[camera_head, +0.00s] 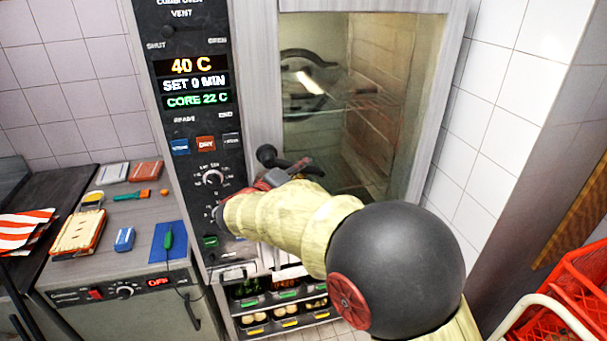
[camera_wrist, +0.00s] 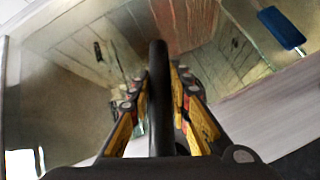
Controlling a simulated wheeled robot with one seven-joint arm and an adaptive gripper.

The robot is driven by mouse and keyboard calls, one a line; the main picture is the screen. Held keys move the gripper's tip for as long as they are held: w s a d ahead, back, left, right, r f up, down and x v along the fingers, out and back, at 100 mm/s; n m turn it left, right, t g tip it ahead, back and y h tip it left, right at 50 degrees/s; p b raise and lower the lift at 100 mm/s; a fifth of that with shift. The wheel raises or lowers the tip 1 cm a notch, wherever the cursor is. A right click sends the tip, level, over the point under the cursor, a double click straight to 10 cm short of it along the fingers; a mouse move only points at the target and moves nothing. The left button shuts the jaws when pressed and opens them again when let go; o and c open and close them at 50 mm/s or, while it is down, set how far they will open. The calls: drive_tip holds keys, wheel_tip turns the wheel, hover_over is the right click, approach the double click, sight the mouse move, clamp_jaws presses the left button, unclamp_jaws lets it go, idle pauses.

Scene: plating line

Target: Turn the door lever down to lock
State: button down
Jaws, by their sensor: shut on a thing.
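The combi oven's door (camera_head: 355,195) has a large glass pane and a pale metal frame, and looks shut. The black door lever (camera_head: 267,154) sits at the door's left edge, beside the control panel. Its round end shows, and a dark bar runs right from there, partly hidden by my gripper. My gripper (camera_head: 285,175) is at the lever, with my arm reaching in from the lower right. In the wrist view, the lever's black bar (camera_wrist: 158,85) stands between my two fingers with yellow pads, which are closed on it. The exact lever angle is hard to tell.
The control panel (camera_head: 190,118) reads 40 C, SET 0 MIN and CORE 22 C. Trays of food (camera_head: 285,310) sit below the oven. A counter (camera_head: 110,235) with small items is at left. A red crate (camera_head: 570,300) stands at lower right.

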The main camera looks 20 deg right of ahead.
drive_tip(key=a+f+m+g+y+b, duration=0.2)
drive_tip(key=a+f+m+y+b, duration=0.4)
drive_tip(key=a+y, duration=0.3)
drive_tip(key=shift+w+f+m+g+y+b, duration=0.15)
drive_tip(key=shift+m+g+y+b, duration=0.15)
drive_tip(key=shift+y+b, duration=0.4)
idle(0.4)
drive_tip(key=c, duration=1.6)
unclamp_jaws()
drive_tip(key=v, duration=1.2)
drive_tip(key=shift+a, duration=0.15)
